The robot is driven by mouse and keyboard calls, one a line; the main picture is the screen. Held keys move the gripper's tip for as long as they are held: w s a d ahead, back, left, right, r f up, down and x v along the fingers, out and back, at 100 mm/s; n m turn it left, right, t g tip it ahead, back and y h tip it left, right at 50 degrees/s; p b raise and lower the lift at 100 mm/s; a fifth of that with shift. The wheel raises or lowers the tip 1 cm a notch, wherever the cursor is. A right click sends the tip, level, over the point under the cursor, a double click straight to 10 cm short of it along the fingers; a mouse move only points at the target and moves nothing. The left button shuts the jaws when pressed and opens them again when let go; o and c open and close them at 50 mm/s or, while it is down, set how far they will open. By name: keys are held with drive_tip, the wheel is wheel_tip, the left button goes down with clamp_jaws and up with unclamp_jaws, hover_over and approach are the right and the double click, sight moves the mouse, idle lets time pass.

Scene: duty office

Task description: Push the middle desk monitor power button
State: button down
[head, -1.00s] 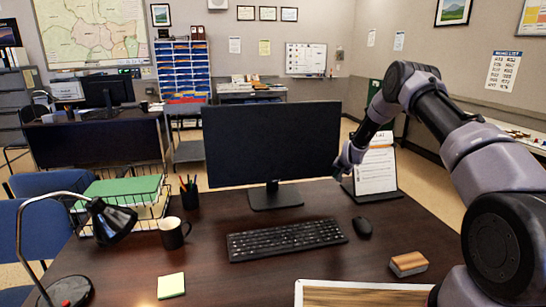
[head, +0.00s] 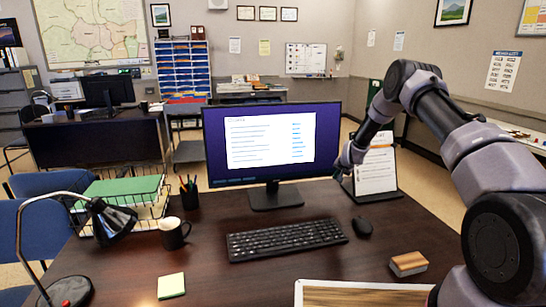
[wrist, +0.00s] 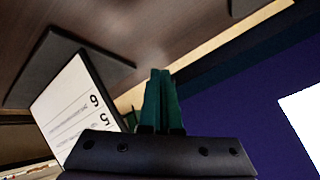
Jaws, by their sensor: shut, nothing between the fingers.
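The desk monitor (head: 270,146) stands in the middle of the near desk. Its screen is lit, with a white window on a purple background. In the head view my gripper (head: 343,167) is at the monitor's lower right corner, and its fingertips are too small there to tell whether they touch the frame. In the wrist view my gripper (wrist: 161,75) is shut and empty, its two green fingers together beside the monitor's lit screen (wrist: 225,115). The power button itself cannot be made out in either view.
A document stand (head: 376,172) with a printed sheet is close to the right of my gripper. A keyboard (head: 286,239), mouse (head: 362,227), mug (head: 173,233), pen cup (head: 190,198) and desk lamp (head: 112,222) are on the desk. Another monitor (head: 107,91) stands on the far desk.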

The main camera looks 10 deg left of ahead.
drive_tip(key=shift+s, duration=0.25)
drive_tip(key=shift+s+d, duration=0.1)
drive_tip(key=s, duration=0.1)
drive_tip(key=s+d, duration=0.1)
drive_tip(key=s, duration=0.3)
drive_tip(key=shift+s+d+r, duration=0.25)
drive_tip(key=shift+d, duration=0.15)
